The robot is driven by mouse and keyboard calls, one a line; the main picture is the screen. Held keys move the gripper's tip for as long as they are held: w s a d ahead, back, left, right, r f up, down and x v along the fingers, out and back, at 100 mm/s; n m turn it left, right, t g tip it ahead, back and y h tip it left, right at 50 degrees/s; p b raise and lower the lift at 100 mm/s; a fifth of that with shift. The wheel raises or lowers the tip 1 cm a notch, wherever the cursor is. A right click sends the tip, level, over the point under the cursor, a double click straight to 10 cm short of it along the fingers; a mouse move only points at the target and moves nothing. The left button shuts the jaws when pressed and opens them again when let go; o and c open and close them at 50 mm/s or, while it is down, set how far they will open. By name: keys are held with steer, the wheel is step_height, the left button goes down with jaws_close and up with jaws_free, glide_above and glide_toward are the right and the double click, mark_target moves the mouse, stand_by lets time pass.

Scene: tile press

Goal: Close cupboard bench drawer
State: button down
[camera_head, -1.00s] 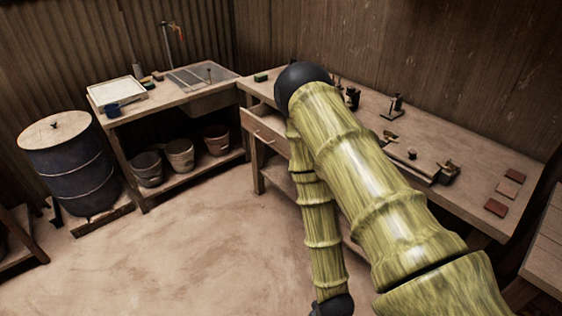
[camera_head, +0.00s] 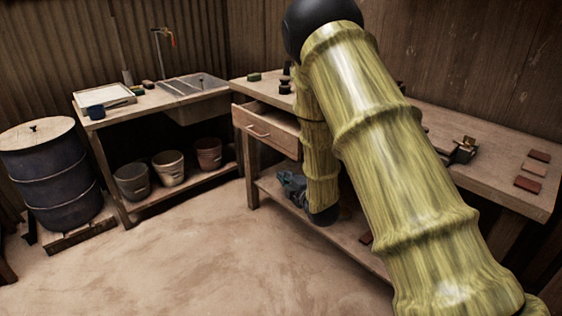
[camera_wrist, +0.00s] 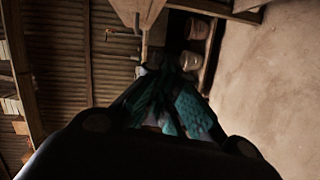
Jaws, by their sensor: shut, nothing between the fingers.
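The bench drawer (camera_head: 268,128) sits under the bench top, left of my arm in the head view. It is pulled out, with its open top showing and a metal handle (camera_head: 258,133) on its front. My gripper (camera_head: 283,178) is below the drawer, apart from its handle and over the lower shelf. In the wrist view, its dark teal fingers (camera_wrist: 165,76) are together and empty. My arm hides the right part of the drawer area. A wooden part at the top of the wrist view may be the drawer; I cannot tell.
The bench top (camera_head: 490,117) holds small tools and red tiles (camera_head: 527,184). A bench leg (camera_head: 251,180) stands left of my gripper. A sink table (camera_head: 140,110) with several buckets (camera_head: 169,168) below and a blue drum (camera_head: 50,175) are at left. The floor in front is clear.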

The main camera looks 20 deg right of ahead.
mark_target(281, 147)
steer(key=shift+w+d+r+n+t+y+b, duration=0.1)
steer(key=shift+w+d+r+n+t+b, duration=0.35)
steer(key=shift+w, duration=1.8)
steer(key=shift+w+d+r+n+y+b, duration=0.15)
steer(key=shift+w+d+r, duration=0.55)
steer(key=shift+w, duration=1.6)
steer(key=shift+w+d+r+n+t+y+b, duration=0.1)
steer(key=shift+w+d+r+n+t+b, duration=0.3)
steer(key=shift+w, duration=1.85)
steer(key=shift+d+r, duration=0.1)
steer(key=shift+r, duration=0.1)
steer(key=w+d, duration=0.1)
steer(key=d, duration=0.3)
steer(key=w+d, duration=0.2)
steer(key=d, duration=0.3)
steer(key=w+d, duration=0.2)
steer(key=d, duration=0.2)
steer(key=shift+d+b, duration=0.3)
steer(key=shift+b, duration=0.05)
steer(key=shift+d+r, duration=0.1)
steer(key=shift+r, duration=0.05)
